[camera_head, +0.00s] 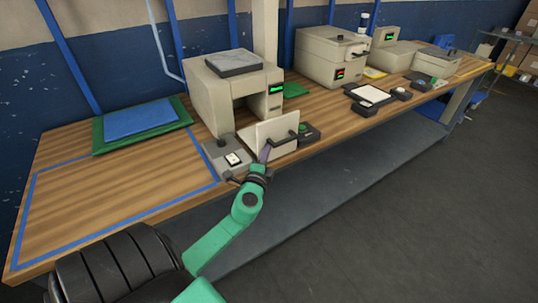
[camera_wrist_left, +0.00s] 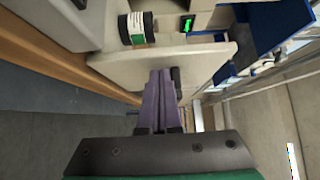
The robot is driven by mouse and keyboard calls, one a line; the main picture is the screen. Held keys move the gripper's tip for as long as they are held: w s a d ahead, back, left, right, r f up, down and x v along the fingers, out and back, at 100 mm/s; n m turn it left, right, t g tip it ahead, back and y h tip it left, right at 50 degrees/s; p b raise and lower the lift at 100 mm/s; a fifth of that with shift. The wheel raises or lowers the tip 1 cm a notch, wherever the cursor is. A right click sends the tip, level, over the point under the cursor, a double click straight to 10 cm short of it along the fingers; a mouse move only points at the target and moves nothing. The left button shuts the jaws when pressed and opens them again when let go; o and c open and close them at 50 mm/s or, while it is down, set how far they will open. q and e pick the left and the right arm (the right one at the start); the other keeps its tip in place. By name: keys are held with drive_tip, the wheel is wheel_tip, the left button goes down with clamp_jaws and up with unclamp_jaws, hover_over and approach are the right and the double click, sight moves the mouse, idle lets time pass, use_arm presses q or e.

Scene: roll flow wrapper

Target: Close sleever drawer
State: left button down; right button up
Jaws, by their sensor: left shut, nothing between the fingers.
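The sleever (camera_head: 205,88) is a cream machine with a green display, standing on the wooden bench. Its drawer (camera_head: 262,133) has a pale front panel with a dark handle (camera_head: 284,141), and the panel stands out from the machine toward the bench's front edge. My left gripper (camera_head: 265,152) is at this front, beside the handle, with purple fingers together and empty. In the left wrist view the fingers (camera_wrist_left: 160,88) point at the drawer front (camera_wrist_left: 125,68), just left of the handle (camera_wrist_left: 176,78). I cannot tell whether they touch it. My right gripper is in neither view.
A grey box with a switch (camera_head: 232,158) sits left of the drawer, and a dark button box (camera_head: 306,133) sits to its right. A blue pad on a green mat (camera_head: 140,120) lies at left. Other machines (camera_head: 330,55) stand farther right. The blue-taped bench area is clear.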

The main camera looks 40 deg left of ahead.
use_arm(q)
drive_tip(key=b, duration=0.3)
hover_over(254, 152)
drive_tip(key=shift+d+f, duration=0.2)
drive_tip(key=shift+d, duration=0.15)
drive_tip(key=shift+w+a+r, duration=0.1)
drive_tip(key=shift+a+r, duration=0.1)
drive_tip(key=shift+a, duration=0.2)
drive_tip(key=shift+d, duration=0.15)
